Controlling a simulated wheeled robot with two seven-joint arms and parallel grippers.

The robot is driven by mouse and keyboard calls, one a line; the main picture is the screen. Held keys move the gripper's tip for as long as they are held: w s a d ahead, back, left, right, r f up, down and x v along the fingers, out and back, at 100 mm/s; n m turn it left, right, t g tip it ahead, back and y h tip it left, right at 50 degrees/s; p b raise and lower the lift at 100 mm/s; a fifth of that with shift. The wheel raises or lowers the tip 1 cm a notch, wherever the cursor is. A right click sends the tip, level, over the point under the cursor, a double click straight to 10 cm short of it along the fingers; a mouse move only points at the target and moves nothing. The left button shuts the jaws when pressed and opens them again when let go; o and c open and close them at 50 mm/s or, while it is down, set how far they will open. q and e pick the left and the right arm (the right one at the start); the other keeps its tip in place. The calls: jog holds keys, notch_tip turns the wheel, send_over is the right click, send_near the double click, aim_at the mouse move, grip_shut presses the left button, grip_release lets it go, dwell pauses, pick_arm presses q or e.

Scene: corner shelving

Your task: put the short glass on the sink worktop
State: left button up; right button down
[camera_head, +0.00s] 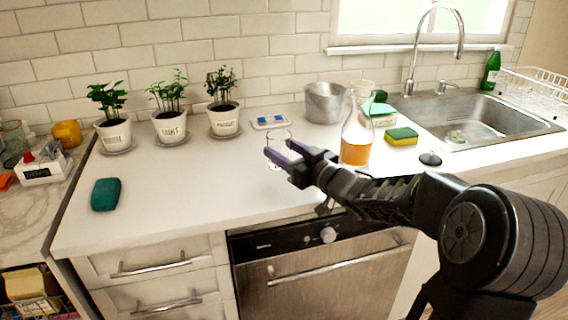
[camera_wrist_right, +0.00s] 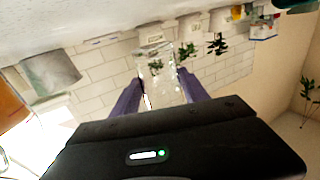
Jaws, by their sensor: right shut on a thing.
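The short glass (camera_head: 278,137) is clear and stands at or just above the white worktop (camera_head: 225,175), left of the carafe. My right gripper (camera_head: 278,156) reaches in from the right and is shut on the glass with its purple fingers. In the right wrist view, the glass (camera_wrist_right: 160,75) sits between the two fingertips (camera_wrist_right: 160,92). I cannot tell whether its base touches the worktop. The metal sink (camera_head: 480,120) is set into the worktop at the right. My left gripper is not in view.
A carafe of amber liquid (camera_head: 357,135) stands close right of the gripper. A metal pot (camera_head: 325,102), a scale (camera_head: 270,121) and a sponge (camera_head: 401,136) are nearby. Potted herbs (camera_head: 170,123) line the back left. A teal sponge (camera_head: 106,194) lies front left, with clear worktop beside it.

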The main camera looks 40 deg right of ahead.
jog(key=shift+f+b, duration=0.3)
jog(key=shift+f, duration=1.4)
jog(key=shift+f, duration=0.1)
jog(key=shift+f, duration=0.2)
jog(key=c, duration=0.6)
grip_release()
jog(key=shift+r, duration=0.2)
jog(key=shift+s+r, duration=0.1)
jog(key=s, duration=1.1)
jog(key=shift+s+d, duration=0.35)
jog(key=shift+s, duration=0.05)
